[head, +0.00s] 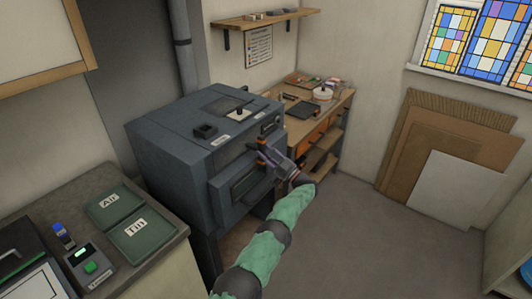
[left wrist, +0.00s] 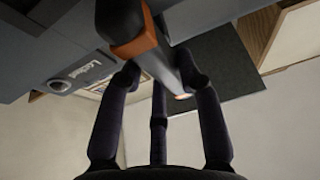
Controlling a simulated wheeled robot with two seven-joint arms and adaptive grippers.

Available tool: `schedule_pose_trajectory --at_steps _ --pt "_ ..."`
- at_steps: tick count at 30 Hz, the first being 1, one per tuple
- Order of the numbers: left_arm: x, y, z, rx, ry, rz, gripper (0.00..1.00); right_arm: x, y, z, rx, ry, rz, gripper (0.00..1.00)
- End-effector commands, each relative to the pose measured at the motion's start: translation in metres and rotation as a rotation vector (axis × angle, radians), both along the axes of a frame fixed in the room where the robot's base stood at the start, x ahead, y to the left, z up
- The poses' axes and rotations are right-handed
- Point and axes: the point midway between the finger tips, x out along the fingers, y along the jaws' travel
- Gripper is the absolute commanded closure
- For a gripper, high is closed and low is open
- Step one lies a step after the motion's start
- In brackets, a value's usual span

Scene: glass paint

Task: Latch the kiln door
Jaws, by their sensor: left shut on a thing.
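The kiln (head: 165,150) is a dark grey box on legs in the middle of the head view. Its door (head: 238,186), with a dark window, faces front right and lies close to the body; I cannot tell whether it is fully flush. My left gripper (head: 272,157) is at the door's upper right edge. In the left wrist view my fingers (left wrist: 162,78) are shut around a grey latch handle (left wrist: 165,55) with an orange band. A small white label and round stud show beside it. The arm hides the door's right part. My right gripper is not in view.
A counter at the lower left holds green trays (head: 142,237) and a small box with a green button (head: 90,267). A wooden workbench (head: 335,105) stands behind the kiln to the right. Boards (head: 450,150) lean on the right wall. The floor at right is clear.

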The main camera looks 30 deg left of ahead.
Motion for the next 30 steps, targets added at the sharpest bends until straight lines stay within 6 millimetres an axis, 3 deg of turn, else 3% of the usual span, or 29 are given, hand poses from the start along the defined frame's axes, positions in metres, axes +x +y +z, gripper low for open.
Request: schedule_pose_trajectory --at_steps 5,6,8,20,25,30 --pt "0.0 -0.001 -0.004 -0.003 0.001 -0.001 1.0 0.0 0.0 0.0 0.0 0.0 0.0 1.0" --pt "0.0 -0.001 -0.004 -0.004 0.001 -0.001 0.59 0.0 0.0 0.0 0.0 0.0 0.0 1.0" --pt "0.0 -0.001 -0.004 -0.003 0.001 -0.001 0.42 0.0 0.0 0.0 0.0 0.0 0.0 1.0" --pt "0.0 -0.003 -0.002 -0.001 0.0 -0.001 0.41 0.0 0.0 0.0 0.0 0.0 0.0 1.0" --pt "-0.001 -0.021 -0.01 -0.002 0.001 -0.003 0.41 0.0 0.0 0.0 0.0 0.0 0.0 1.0" --pt "-0.003 -0.052 -0.023 -0.002 0.003 -0.003 0.41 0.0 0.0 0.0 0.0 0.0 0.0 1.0"
